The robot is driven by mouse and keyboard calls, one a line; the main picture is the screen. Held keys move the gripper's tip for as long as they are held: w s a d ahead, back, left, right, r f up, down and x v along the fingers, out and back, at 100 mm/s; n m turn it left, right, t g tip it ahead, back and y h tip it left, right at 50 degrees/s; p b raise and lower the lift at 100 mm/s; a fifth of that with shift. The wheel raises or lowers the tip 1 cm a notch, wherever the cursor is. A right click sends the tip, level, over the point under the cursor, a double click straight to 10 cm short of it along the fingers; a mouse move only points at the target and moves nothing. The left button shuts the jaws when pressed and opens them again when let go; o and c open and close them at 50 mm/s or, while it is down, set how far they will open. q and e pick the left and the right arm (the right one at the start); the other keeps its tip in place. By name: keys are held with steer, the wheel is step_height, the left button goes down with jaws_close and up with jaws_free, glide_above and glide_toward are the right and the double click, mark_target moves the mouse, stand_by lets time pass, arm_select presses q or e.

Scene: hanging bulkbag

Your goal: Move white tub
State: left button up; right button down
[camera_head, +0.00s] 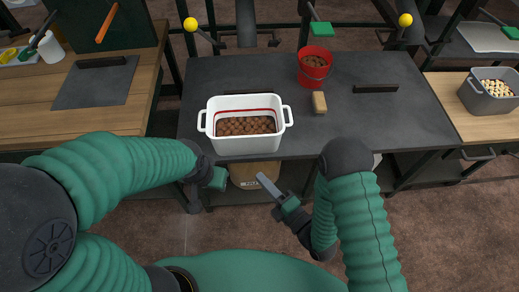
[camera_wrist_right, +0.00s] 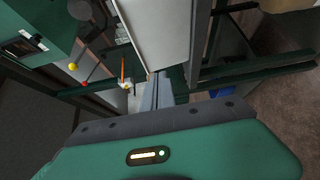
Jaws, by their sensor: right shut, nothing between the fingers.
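The white tub (camera_head: 246,144) stands upright near the front edge of the dark table, with two side handles and round brown pieces inside. My right gripper (camera_head: 267,184) is in front of the table, below and apart from the tub, shut and empty. Its closed fingers also show in the right wrist view (camera_wrist_right: 157,90). My left gripper (camera_head: 212,178) is just in front of the table edge, below the tub's left side. Its fingers are not clear, and I cannot tell whether they are open.
A red bucket (camera_head: 314,67) with brown contents and a tan block (camera_head: 319,103) stand right of the tub on the dark table (camera_head: 400,122). A grey bin (camera_head: 490,92) is on the right wooden table. A bag (camera_head: 254,172) sits under the table edge. The table's right part is mostly clear.

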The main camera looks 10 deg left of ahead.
mark_target(246, 144)
steer(key=w+a, duration=0.1)
steer(key=w, duration=0.2)
steer(key=w+a, duration=0.2)
steer(key=w, duration=0.1)
steer(key=w+a+b, duration=0.1)
steer(key=w+a, duration=0.1)
steer(key=shift+w+a+f, duration=0.1)
steer(key=shift+w+a, duration=0.1)
steer(key=shift+w, duration=0.2)
steer(key=shift+w+a, duration=0.2)
steer(key=shift+w, duration=0.1)
steer(key=shift+d, duration=0.15)
